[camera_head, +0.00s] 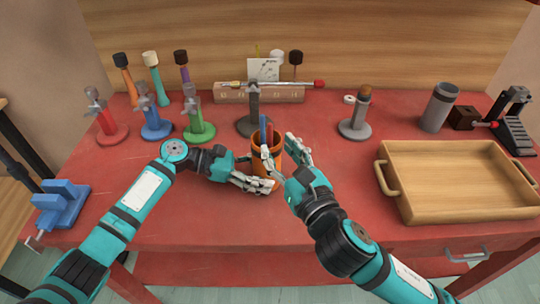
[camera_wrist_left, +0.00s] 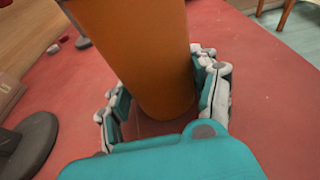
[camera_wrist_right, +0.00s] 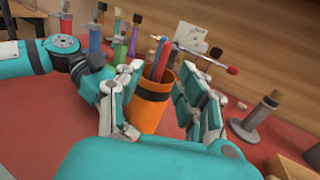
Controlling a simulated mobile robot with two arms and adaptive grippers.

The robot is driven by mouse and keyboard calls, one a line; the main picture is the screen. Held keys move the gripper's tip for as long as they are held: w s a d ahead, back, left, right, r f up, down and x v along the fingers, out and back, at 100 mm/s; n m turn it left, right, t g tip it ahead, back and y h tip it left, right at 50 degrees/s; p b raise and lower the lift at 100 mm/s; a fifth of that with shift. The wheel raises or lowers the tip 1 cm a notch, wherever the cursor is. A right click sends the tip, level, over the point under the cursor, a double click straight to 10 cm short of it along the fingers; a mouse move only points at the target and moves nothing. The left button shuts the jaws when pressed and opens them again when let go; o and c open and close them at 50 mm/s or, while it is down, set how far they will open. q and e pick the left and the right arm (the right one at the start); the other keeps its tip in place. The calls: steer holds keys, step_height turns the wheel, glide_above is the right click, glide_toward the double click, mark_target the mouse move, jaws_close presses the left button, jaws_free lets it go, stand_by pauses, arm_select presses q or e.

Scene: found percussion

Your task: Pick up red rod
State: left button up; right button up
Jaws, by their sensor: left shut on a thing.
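An orange cup (camera_head: 264,143) stands upright on the red table. A blue rod (camera_head: 263,132) sticks up out of it. In the right wrist view a slim red rod (camera_wrist_right: 171,62) seems to stand beside the blue rod (camera_wrist_right: 160,62) in the cup. Their lower parts are hidden inside it. My left gripper (camera_head: 262,174) is shut around the cup's side; the left wrist view shows its fingers on both sides of the cup (camera_wrist_left: 150,60). My right gripper (camera_head: 283,152) is open and empty at the cup's right side, its fingers pointing toward it.
A wooden tray (camera_head: 395,205) lies at the right. Red, blue and green stands (camera_head: 200,130) are at the left. A red-tipped mallet (camera_head: 318,84) lies across a dark stand (camera_head: 254,108) behind the cup. A grey stand (camera_head: 356,125) is behind right. The front table area is clear.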

mark_target(271, 136)
steer(key=x, duration=0.5)
steer(key=shift+w, duration=0.4)
steer(key=shift+r, duration=0.1)
steer(key=shift+c, duration=0.2)
jaws_close()
